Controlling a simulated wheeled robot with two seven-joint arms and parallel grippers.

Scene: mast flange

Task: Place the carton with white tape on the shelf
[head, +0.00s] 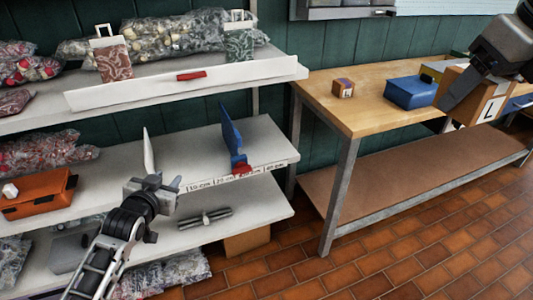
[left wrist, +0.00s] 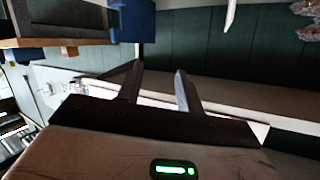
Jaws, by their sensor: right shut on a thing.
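A brown carton (head: 471,96) with a white label marked L is in the air at the upper right of the head view, over the workbench. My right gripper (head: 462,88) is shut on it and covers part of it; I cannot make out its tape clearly. The shelf unit's middle shelf (head: 200,160) has a white upright divider (head: 149,153) and a blue one (head: 233,137) with a clear space between them. My left gripper (head: 155,185) is empty at the front of this shelf. Its fingers stand apart in the left wrist view (left wrist: 160,70).
A smaller carton (head: 343,88) and a blue box (head: 411,92) stand on the wooden workbench (head: 365,112). The upper shelf (head: 150,92) holds bags and two patterned packages. An orange case (head: 38,195) sits at left. Tiled floor is free in front.

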